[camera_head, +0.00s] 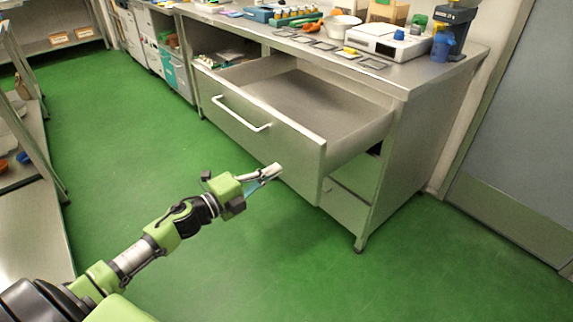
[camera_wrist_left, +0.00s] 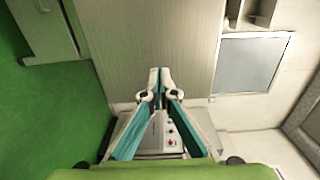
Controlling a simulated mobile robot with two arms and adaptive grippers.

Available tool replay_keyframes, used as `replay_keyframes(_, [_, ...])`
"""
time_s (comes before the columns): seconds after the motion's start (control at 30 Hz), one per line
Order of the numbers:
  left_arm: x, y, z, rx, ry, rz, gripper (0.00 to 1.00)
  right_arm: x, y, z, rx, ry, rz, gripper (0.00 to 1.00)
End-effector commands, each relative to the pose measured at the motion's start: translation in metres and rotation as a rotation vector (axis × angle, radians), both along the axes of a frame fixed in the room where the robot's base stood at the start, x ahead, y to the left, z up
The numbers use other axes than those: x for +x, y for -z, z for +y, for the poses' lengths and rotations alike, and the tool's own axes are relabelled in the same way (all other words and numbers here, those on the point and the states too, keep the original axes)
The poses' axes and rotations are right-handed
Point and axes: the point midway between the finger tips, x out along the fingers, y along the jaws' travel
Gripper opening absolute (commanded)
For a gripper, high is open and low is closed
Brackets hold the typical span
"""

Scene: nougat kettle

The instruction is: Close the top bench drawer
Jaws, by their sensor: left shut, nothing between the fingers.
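The top bench drawer (camera_head: 262,124) is pulled well out of the metal bench (camera_head: 412,135). Its front panel has a light bar handle (camera_head: 241,115), and its inside looks empty. My left gripper (camera_head: 278,170) is shut and empty, close to the lower right part of the drawer front in the head view. I cannot tell whether the fingertips touch the panel. In the left wrist view the closed fingertips (camera_wrist_left: 160,72) point at a pale flat panel (camera_wrist_left: 165,35). My right gripper is not in view.
The bench top carries a white scale (camera_head: 388,40), a blue bottle (camera_head: 442,43) and a white bowl (camera_head: 342,24). Below the open drawer is a lower drawer front (camera_head: 344,207). A shelf unit (camera_head: 35,140) stands at the left. The green floor (camera_head: 130,150) between is clear.

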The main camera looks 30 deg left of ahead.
Motion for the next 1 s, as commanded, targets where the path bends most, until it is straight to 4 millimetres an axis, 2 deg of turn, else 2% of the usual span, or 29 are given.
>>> replay_keyframes(0.2, [0.029,-0.001,-0.012,-0.001,-0.001,-0.002,0.00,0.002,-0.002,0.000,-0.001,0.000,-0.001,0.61])
replay_keyframes(0.4, [0.043,0.000,-0.018,-0.002,0.000,0.000,0.00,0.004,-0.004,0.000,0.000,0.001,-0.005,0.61])
replay_keyframes(1.0, [0.049,0.000,-0.021,-0.002,0.000,0.001,0.00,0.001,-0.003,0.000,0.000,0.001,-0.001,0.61])
